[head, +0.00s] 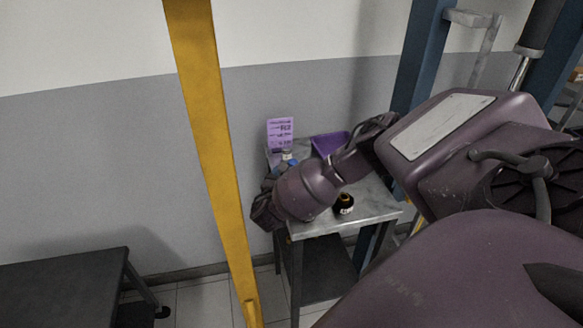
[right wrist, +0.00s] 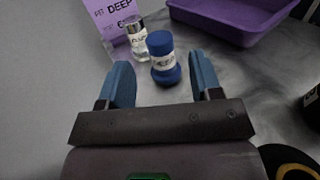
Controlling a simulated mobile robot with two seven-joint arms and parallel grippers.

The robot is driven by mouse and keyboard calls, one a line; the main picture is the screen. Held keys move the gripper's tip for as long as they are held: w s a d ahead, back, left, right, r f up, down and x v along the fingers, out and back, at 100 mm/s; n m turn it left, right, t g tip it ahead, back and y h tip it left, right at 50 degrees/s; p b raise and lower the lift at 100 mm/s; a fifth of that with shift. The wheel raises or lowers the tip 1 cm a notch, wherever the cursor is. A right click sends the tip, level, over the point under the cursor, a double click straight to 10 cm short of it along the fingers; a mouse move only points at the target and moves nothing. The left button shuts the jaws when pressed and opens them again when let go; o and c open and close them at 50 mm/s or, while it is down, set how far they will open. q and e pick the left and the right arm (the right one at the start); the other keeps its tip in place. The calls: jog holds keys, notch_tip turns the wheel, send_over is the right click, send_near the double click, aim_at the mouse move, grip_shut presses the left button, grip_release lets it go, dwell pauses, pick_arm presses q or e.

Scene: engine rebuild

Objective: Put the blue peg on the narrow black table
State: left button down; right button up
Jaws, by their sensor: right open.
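The blue peg (right wrist: 165,62), with a white label band, stands upright on the grey metal table (right wrist: 250,95) in the right wrist view. In the head view only a bit of blue shows beside my right wrist, and I cannot tell peg from finger there. My right gripper (right wrist: 161,88) is open, with its two blue fingers apart. The peg is just ahead of the gap between them, and nothing is held. A dark, black-topped table (head: 60,285) stands at the lower left of the head view, with its visible top bare. My left gripper is not in view.
A clear bottle with a label (right wrist: 133,40) stands close left of the peg, before a purple card (right wrist: 113,20). A purple tray (right wrist: 225,22) is behind right. A dark round item (head: 344,203) sits near the front. A yellow post (head: 207,130) rises between the tables.

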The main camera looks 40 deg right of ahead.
jog(key=v, duration=0.6)
jog(key=shift+s+a, duration=0.15)
jog(key=shift+a, duration=0.1)
dwell(0.3)
